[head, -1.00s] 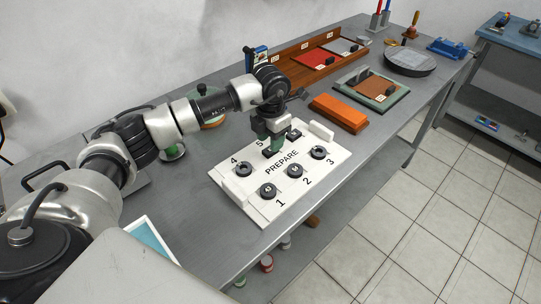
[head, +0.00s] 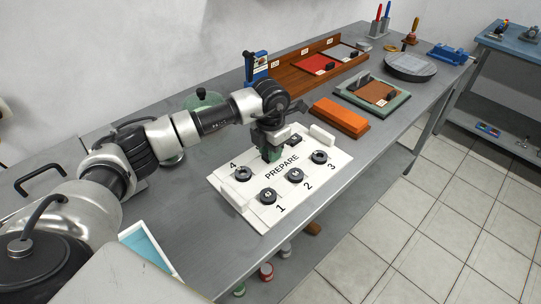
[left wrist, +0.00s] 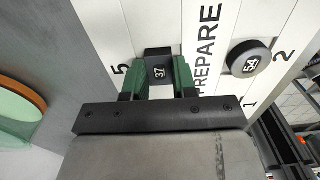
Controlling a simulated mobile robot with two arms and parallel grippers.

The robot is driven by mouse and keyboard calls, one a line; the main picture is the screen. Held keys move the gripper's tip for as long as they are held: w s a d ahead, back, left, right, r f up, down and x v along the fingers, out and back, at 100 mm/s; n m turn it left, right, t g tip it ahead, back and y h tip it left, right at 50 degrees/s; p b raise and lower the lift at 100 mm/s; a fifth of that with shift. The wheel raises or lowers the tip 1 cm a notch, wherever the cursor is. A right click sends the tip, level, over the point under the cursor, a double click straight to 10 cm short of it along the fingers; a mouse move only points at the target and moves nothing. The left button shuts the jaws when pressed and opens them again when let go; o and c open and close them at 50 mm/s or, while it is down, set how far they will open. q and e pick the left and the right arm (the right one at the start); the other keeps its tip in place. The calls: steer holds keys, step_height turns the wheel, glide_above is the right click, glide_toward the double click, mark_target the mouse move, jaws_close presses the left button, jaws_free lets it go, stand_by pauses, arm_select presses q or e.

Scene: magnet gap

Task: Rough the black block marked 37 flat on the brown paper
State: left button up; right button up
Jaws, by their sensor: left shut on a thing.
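The black block marked 37 (left wrist: 159,70) is between the green fingers of my left gripper (left wrist: 158,82), beside the number 5 on the white PREPARE board (head: 236,178). My left gripper (head: 269,152) is shut on it, low at the board; in the head view it hides the block. I cannot tell whether the block touches the board. The brown paper (head: 368,92) lies in a green-edged tray (head: 352,99) farther back, with a small black block on it. My right gripper is not in view.
Black round pieces stand on the board, one marked 54 (left wrist: 250,58). Another black block (head: 295,139) stands at its back. An orange block (head: 340,116) lies between board and tray. A wooden rack (head: 290,76) with red and grey panels stands behind.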

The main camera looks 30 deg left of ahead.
arm_select(q)
steer(key=shift+r+p, duration=1.6)
steer(key=shift+r, duration=0.95)
steer(key=shift+f, duration=0.15)
